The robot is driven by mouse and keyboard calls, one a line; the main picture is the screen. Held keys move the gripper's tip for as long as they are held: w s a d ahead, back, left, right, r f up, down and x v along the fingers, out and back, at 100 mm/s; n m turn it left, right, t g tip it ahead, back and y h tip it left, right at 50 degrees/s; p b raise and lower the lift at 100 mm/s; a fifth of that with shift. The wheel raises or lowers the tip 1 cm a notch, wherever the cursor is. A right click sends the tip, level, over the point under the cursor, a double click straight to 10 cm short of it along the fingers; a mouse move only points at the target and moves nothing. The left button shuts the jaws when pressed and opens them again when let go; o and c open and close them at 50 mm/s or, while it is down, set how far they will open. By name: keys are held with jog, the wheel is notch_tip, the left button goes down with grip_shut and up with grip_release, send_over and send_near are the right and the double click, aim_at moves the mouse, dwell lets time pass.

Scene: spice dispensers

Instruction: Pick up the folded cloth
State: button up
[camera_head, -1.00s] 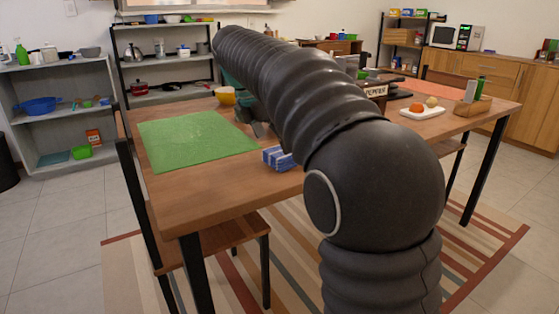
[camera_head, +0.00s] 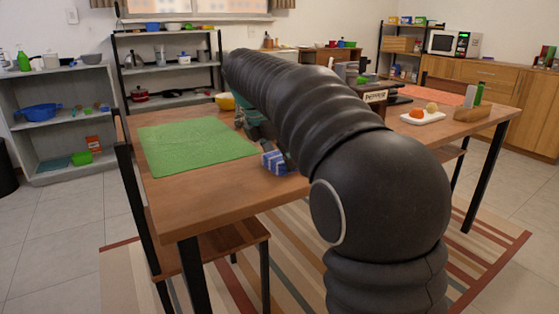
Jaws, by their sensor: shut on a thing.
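The folded cloth (camera_head: 274,163), blue with white stripes, is at the near edge of the wooden table, just right of the green mat. My gripper (camera_head: 267,146) reaches down to it from behind and above, partly hidden by my dark ribbed arm. The gripper is shut on the cloth. The fingertips are small and mostly covered. I cannot tell whether the cloth is clear of the tabletop.
The green mat (camera_head: 195,145) covers the table's left part. A box labelled PEPPER (camera_head: 375,97), a white tray with food (camera_head: 422,117) and a wooden block (camera_head: 472,114) stand to the right. A chair (camera_head: 215,245) is in front.

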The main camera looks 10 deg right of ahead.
aim_at(279, 156)
notch_tip(279, 156, up, 10)
jog(key=p, duration=0.3)
jog(key=shift+o, duration=1.4)
jog(key=c, duration=0.3)
jog(key=shift+c, duration=0.2)
